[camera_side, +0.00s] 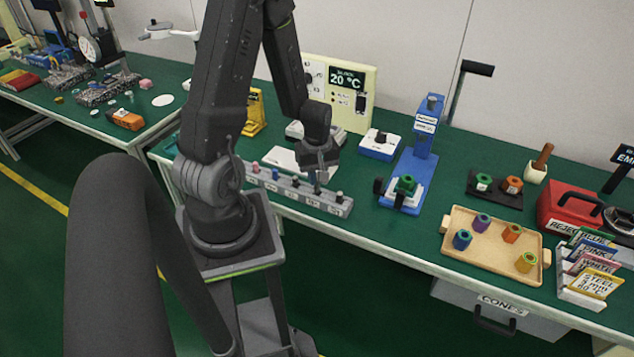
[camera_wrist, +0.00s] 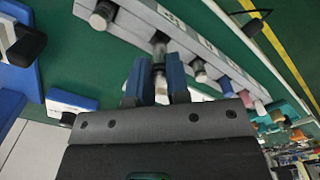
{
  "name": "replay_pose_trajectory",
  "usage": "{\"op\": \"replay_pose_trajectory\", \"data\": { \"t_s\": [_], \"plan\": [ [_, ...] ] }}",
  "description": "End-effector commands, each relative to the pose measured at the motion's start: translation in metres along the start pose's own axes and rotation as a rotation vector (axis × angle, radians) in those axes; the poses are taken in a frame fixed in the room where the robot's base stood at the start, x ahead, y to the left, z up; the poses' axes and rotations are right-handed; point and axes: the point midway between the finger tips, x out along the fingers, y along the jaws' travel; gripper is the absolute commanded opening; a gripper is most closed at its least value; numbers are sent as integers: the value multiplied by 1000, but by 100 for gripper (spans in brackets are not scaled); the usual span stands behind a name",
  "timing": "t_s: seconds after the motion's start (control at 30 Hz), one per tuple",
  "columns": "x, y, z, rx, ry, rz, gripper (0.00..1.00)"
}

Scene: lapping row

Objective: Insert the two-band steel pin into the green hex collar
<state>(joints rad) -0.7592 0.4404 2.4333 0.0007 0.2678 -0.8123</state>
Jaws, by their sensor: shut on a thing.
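My gripper (camera_side: 318,178) is over the right part of a grey pin rack (camera_side: 290,188). In the wrist view its two blue fingers (camera_wrist: 160,84) are shut on a steel pin (camera_wrist: 159,52). The pin's far end is at the rack (camera_wrist: 183,45); I cannot tell whether it is still seated, and its bands are too small to make out. A green hex collar (camera_side: 405,183) sits in the blue fixture (camera_side: 415,165), right of the rack. Another green piece (camera_side: 483,180) stands on a black block.
Other pins (camera_wrist: 198,70) stand in the rack on both sides of the held one. A blue-and-white box (camera_side: 379,145) is behind, between rack and fixture. A wooden tray (camera_side: 455,240) with several coloured collars lies to the right. Green bench surface shows between rack and fixture.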

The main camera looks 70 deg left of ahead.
Motion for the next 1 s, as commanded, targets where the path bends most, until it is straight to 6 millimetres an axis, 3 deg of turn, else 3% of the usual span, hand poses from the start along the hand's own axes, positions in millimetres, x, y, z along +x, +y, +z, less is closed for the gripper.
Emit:
{"op": "replay_pose_trajectory", "data": {
  "t_s": [0.3, 0.53, 0.67, 0.77, 1.0],
  "plan": [
    [-48, 0, 0, 0, 4, 4, 0],
    [-66, 13, -2, 3, 1, 2, 0],
    [-73, 49, -4, 8, 1, 2, 0],
    [-79, 89, -1, 10, 1, 2, 0],
    [-92, 178, 29, 8, 0, 0, 0]
  ]
}}
